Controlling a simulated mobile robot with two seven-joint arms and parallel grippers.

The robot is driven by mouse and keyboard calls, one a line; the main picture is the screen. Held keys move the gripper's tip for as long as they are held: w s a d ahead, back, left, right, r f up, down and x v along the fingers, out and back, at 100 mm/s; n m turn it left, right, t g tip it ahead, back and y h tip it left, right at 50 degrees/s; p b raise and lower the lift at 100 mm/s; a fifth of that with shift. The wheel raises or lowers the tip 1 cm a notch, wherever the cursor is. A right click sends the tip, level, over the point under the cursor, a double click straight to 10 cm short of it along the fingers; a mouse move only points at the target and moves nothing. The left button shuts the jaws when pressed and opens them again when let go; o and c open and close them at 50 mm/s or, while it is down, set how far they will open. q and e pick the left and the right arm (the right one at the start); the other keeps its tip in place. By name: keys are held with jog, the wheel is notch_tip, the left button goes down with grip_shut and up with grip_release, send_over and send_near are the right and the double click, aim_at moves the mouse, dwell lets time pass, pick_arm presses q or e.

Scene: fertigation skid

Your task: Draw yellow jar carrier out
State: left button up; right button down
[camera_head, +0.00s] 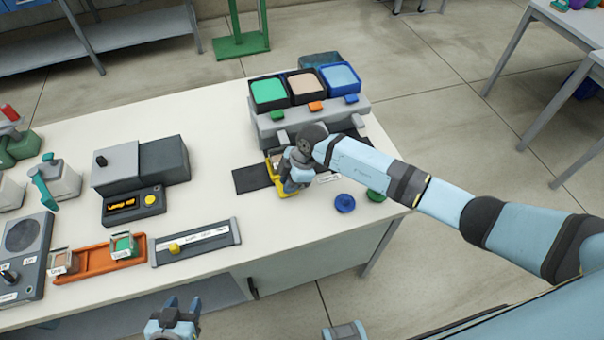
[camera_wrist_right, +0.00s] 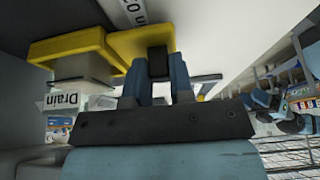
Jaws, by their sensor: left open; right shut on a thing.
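The yellow jar carrier (camera_head: 284,193) is at the front of the grey three-hopper unit (camera_head: 305,120), mostly covered by my right gripper (camera_head: 287,180). In the right wrist view the fingers of that gripper (camera_wrist_right: 158,62) are shut on the front part of the yellow carrier (camera_wrist_right: 70,46). A pale translucent jar (camera_wrist_right: 85,67) shows below the carrier's yellow top there. How far the carrier is inside the unit is hidden. My left gripper (camera_head: 181,305) is open and empty at the front edge of the table, far from the carrier.
Green, tan and blue hoppers top the unit. A dark mat (camera_head: 252,178) lies left of the carrier. Blue (camera_head: 345,203) and green (camera_head: 376,195) knobs stand right. A lamp box (camera_head: 135,203), orange tray (camera_head: 100,260) and slider panel (camera_head: 196,243) are left. The front middle of the table is clear.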

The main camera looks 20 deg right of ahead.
jog(key=a+p, duration=0.1)
jog(key=a, duration=0.7)
jog(key=shift+s+a+r, duration=0.1)
jog(key=shift+s+a, duration=0.05)
jog(key=shift+a, duration=0.2)
pick_arm(q)
jog(key=shift+d+r, duration=0.2)
jog(key=shift+r, duration=0.35)
jog(key=shift+d+r, duration=0.2)
jog(key=shift+r, duration=0.3)
pick_arm(e)
jog(key=shift+a, duration=0.35)
pick_arm(q)
jog(key=shift+f, duration=0.1)
pick_arm(e)
jog(key=c, duration=1)
grip_release()
jog(key=shift+a, duration=0.2)
pick_arm(q)
jog(key=shift+a, duration=0.2)
pick_arm(e)
jog(key=shift+d, duration=0.1)
